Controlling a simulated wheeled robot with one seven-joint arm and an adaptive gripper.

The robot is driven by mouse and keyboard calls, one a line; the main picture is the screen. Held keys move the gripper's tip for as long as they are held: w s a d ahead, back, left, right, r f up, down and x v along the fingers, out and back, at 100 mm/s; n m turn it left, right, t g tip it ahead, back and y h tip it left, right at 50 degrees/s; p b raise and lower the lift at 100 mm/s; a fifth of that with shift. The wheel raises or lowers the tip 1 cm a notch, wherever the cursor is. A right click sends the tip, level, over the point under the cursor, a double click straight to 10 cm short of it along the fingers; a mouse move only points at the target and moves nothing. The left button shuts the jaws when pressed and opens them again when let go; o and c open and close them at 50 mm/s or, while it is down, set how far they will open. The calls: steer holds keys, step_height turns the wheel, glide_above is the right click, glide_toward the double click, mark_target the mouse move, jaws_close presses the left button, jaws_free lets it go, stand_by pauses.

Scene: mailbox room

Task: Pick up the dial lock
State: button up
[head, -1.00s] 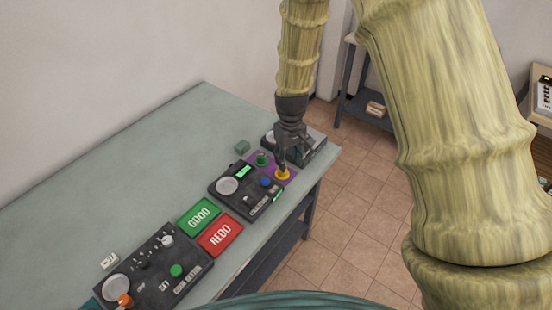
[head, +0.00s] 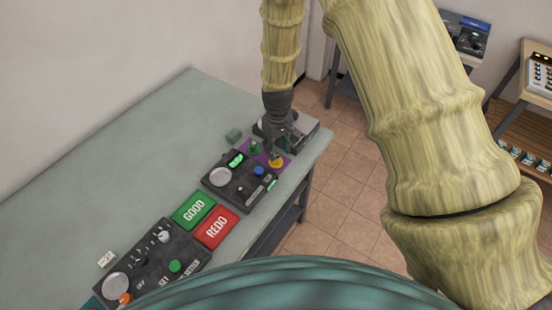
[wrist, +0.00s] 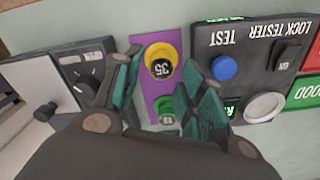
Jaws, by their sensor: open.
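Two small dial locks sit on a purple mat (wrist: 149,42). The yellow lock (wrist: 160,60), with a black numbered dial, also shows in the head view (head: 276,163). The green lock (wrist: 167,106) stands beside it and also shows in the head view (head: 253,148). My gripper (wrist: 173,76) is open, with its teal-padded fingers spread on either side of the mat strip. It hangs over the locks and holds nothing. In the head view my gripper (head: 275,152) is right by the yellow lock; I cannot tell whether it touches.
A black lock tester (head: 240,178) stands beside the mat. A grey device (wrist: 80,72) stands on the mat's other side. Green GOOD (head: 193,210) and red REDO (head: 216,227) pads and a code setter (head: 155,262) lie further along the table (head: 130,150). The table's back area is mostly clear.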

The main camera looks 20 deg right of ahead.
mark_target(276, 156)
steer(key=shift+w+a+f+p, duration=0.1)
steer(key=shift+a+f+p, duration=0.05)
steer(key=shift+f+p, duration=0.95)
steer(key=shift+f, duration=1.5)
steer(key=c, duration=0.9)
